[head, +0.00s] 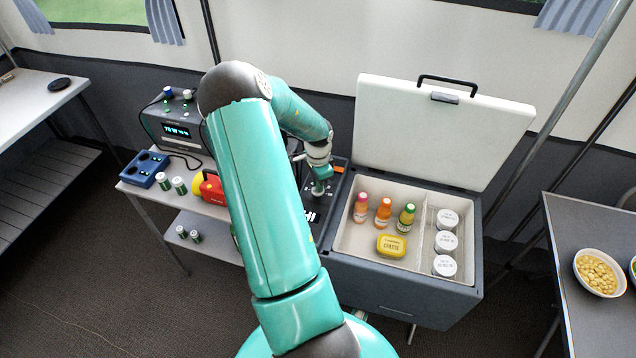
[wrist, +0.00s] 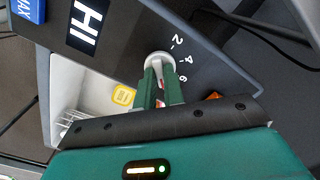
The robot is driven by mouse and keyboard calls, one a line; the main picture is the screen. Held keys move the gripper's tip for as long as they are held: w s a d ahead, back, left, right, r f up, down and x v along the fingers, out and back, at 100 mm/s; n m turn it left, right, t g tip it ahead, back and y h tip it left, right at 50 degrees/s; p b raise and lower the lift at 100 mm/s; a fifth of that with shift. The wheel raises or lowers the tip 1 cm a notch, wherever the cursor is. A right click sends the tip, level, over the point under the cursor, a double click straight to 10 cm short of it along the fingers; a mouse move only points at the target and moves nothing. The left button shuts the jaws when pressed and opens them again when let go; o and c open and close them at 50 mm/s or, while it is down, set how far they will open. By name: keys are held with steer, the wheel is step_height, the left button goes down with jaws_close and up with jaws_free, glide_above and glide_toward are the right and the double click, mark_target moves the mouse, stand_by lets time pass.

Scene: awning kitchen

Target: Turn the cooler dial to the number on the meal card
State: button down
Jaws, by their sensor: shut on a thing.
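The cooler's dial (wrist: 157,57) is a pale round knob on a dark panel (wrist: 215,75), with the marks 2, 4 and 6 printed beside it in the wrist view. My gripper (wrist: 159,72) is shut on the dial, its green fingers on either side. The fingers cover much of the dial, so I cannot tell which number it points at. A lit display (wrist: 88,24) on the panel reads HI. In the head view my gripper (head: 319,188) is over the panel on the left of the open cooler (head: 375,281). I cannot make out a meal card.
The cooler's white lid (head: 440,125) stands open. Inside are several bottles (head: 383,212), a yellow cheese box (head: 391,246) and white tubs (head: 446,242). A power unit (head: 170,128), blue charger (head: 145,169) and cans stand on the left table. A bowl (head: 599,272) sits on the right table.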

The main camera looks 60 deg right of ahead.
steer(key=c, duration=1.5)
jaws_free()
step_height(320, 180, up, 14)
